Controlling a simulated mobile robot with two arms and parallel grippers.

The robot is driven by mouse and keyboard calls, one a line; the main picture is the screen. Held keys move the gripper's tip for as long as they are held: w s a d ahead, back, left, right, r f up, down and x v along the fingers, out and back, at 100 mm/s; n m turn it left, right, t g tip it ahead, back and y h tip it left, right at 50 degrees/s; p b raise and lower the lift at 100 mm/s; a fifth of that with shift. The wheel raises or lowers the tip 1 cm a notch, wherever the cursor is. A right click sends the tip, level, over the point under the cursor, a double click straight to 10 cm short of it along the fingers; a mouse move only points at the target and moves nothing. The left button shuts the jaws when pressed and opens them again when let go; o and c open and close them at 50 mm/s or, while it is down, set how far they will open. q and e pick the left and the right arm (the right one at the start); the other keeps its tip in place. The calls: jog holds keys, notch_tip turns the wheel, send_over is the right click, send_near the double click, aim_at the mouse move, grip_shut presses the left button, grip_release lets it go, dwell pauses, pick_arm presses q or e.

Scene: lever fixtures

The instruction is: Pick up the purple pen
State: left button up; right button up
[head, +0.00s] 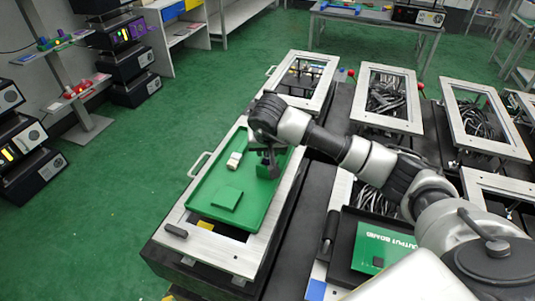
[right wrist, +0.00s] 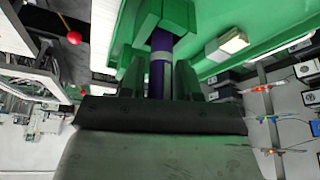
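The purple pen (right wrist: 160,65) shows in the right wrist view, with a grey band around it and its far end at a green block-shaped holder (right wrist: 158,18). In the head view my right gripper (head: 268,168) points down over the green tray (head: 203,196). There the gripper hides the pen and most of the holder. My left gripper is not in view.
A green square block (head: 227,197) and a small white block (head: 234,160) sit in the tray. The tray lies on a metal-framed fixture (head: 245,250) with a handle at its left. Open green floor is at the left.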

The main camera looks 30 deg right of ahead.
grip_shut()
jog(key=shift+r, duration=0.1)
